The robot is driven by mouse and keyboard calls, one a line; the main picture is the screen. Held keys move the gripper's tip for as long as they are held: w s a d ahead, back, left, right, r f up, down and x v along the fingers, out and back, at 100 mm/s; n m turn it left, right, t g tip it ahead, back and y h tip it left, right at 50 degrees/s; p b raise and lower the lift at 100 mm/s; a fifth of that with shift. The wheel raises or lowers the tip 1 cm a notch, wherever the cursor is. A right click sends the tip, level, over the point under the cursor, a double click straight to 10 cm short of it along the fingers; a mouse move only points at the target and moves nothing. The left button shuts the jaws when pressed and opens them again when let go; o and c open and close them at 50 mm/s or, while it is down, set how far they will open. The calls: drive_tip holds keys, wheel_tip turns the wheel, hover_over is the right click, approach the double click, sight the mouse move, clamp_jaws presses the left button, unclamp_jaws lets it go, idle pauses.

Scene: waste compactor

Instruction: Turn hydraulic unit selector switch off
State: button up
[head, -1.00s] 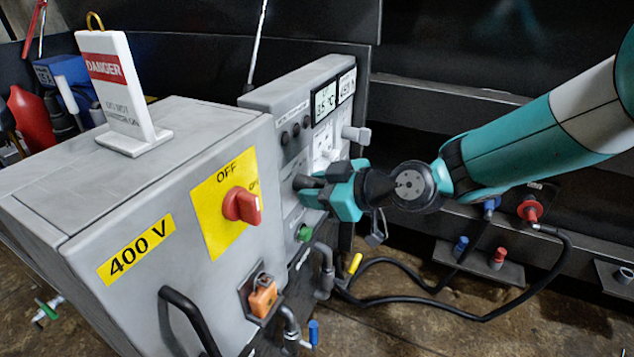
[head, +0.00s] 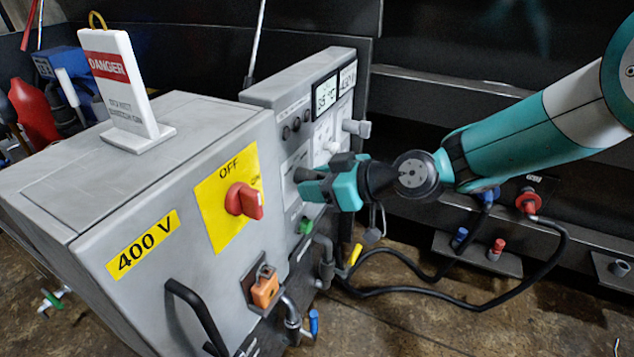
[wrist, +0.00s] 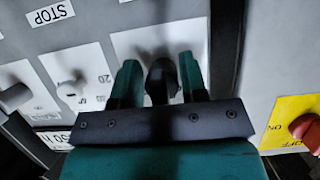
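My gripper (head: 318,186) is at the front of the grey control panel (head: 287,95), to the right of the 400 V cabinet. In the wrist view its two teal fingers (wrist: 160,85) stand on either side of a black selector knob (wrist: 162,78) on a white plate (wrist: 130,45). Narrow gaps show between the knob and both fingers, so the gripper looks open around it. The knob's lower part is hidden by the gripper body, and its pointing direction and labels cannot be read. In the head view the gripper mostly covers this knob.
The grey 400 V cabinet (head: 90,215) has a red rotary switch (head: 244,200) on a yellow plate close by. A green button (head: 305,226) sits below the gripper. Panel knobs (wrist: 72,88) are beside the fingers. A danger sign (head: 120,85) stands on the cabinet. Black cables (head: 430,298) lie at right.

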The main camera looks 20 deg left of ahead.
idle(0.4)
drive_tip(key=p+v, duration=0.2)
drive_tip(key=v, duration=1.5)
drive_tip(key=shift+d, duration=0.2)
drive_tip(key=s+d+r+m+g+h+p, duration=0.1)
drive_tip(key=s+d+r+m+h, duration=0.3)
drive_tip(key=s+d, duration=0.55)
drive_tip(key=s+d+r+m+h, duration=0.3)
drive_tip(key=s+d+m+h, duration=0.25)
drive_tip(key=s+d, duration=0.35)
wheel_tip(320, 180, up, 30)
drive_tip(key=a+p, duration=0.1)
drive_tip(key=p, duration=2.9)
drive_tip(key=shift+s+a+f, duration=0.2)
drive_tip(key=shift+s+a, duration=0.1)
drive_tip(key=shift+s, duration=0.1)
drive_tip(key=shift+m, duration=0.25)
